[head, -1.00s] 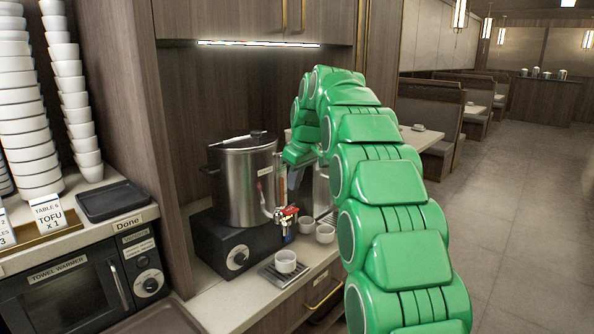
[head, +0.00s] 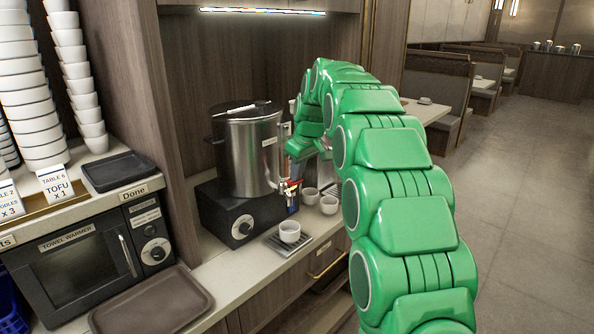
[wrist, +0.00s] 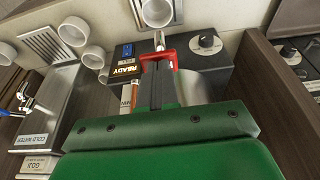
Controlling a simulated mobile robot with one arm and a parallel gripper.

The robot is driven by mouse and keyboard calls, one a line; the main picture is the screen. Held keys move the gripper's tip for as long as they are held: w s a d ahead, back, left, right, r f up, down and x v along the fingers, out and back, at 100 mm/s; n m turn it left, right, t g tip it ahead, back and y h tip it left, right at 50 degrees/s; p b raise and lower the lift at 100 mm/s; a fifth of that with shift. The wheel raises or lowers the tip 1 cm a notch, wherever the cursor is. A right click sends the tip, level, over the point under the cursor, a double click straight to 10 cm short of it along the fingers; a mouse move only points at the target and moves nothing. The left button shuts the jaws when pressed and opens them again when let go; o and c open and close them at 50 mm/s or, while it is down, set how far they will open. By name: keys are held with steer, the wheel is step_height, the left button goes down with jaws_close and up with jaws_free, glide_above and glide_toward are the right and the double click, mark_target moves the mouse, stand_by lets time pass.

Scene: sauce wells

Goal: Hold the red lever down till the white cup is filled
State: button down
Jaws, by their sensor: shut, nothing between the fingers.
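The red lever (head: 291,184) sits on the tap at the front of a steel urn (head: 245,160). It also shows in the wrist view (wrist: 172,57), with the metal spout just beyond it. The white cup (head: 289,233) stands upright on a drip tray (head: 276,246) below the tap; it also shows at the top of the wrist view (wrist: 146,14). I cannot tell the level in it. My gripper (wrist: 156,72) is shut and empty, with its fingertips at the red lever; I cannot tell whether they touch. In the head view the fingertips are not clear.
Two more white cups (head: 310,196) (head: 328,205) stand close to the right of the tap. The urn rests on a black base with a knob (head: 243,228). A cold water dispenser (wrist: 40,125) shows in the wrist view. A brown tray (head: 150,303) lies at the front left.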

steer(key=shift+f, duration=0.1)
steer(key=shift+s+d+f+t+y, duration=0.25)
steer(key=shift+f+t+y, duration=0.3)
steer(key=shift+t+y, duration=0.05)
steer(key=shift+s+d+f+t+y, duration=0.2)
steer(key=shift+s+f+t+y, duration=0.05)
steer(key=shift+f+t+y, duration=0.35)
steer(key=shift+r, duration=0.25)
stand_by(3.0)
steer(key=shift+r, duration=0.65)
step_height(320, 180, up, 13)
steer(key=s+d, duration=0.2)
steer(key=shift+s+d+r, duration=0.15)
steer(key=shift+s+d, duration=0.15)
steer(key=shift+d, duration=0.05)
